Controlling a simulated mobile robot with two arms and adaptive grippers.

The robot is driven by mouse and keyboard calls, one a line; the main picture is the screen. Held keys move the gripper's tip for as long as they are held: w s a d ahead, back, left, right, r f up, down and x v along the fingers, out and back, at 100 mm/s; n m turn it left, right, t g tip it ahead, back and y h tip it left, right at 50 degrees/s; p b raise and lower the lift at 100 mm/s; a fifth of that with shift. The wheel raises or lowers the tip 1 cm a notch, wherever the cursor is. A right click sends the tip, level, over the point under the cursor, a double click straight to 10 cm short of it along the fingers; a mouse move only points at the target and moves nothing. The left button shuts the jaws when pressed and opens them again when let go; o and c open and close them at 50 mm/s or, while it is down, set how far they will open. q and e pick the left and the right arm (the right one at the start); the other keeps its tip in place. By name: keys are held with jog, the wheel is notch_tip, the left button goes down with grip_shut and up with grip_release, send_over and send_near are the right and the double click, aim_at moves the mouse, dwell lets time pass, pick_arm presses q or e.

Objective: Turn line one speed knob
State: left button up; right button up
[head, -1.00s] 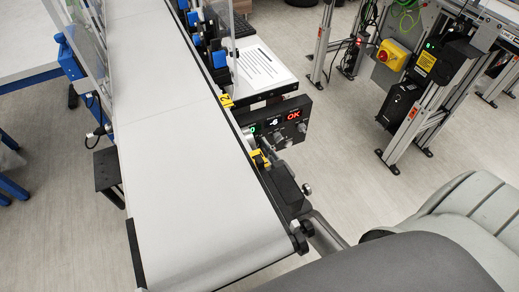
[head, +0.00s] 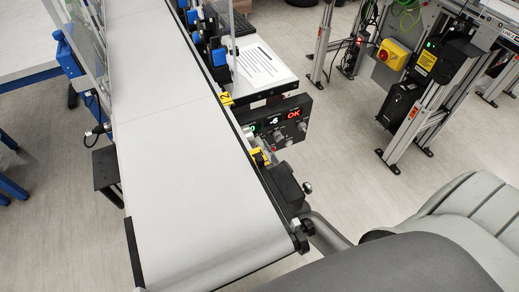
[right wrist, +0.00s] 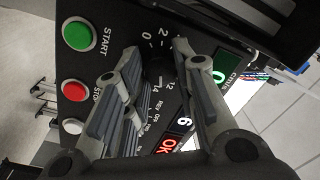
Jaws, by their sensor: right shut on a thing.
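The control panel (head: 296,112) stands beside the right edge of the conveyor, with lit displays and several knobs. In the right wrist view the panel shows a number dial (right wrist: 160,62), a green START button (right wrist: 79,36) and a red STOP button (right wrist: 75,91). My right gripper (right wrist: 155,52) has its two fingers over this dial. It is closed on the speed knob, which the fingers mostly hide. In the head view my right gripper is small and hard to separate from the panel parts. My left gripper is not seen.
The grey belt (head: 190,150) is empty. A yellow and black part (head: 259,157) sits at its right edge below the panel. A white sheet (head: 262,66) lies behind the panel. A frame with a yellow and red switch (head: 393,54) stands right; floor between is clear.

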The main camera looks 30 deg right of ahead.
jog(key=shift+m, duration=0.6)
jog(key=o, duration=1.1)
jog(key=shift+c, duration=0.2)
jog(key=s, duration=1.2)
jog(key=shift+a+f, duration=0.15)
jog(key=shift+f, duration=0.1)
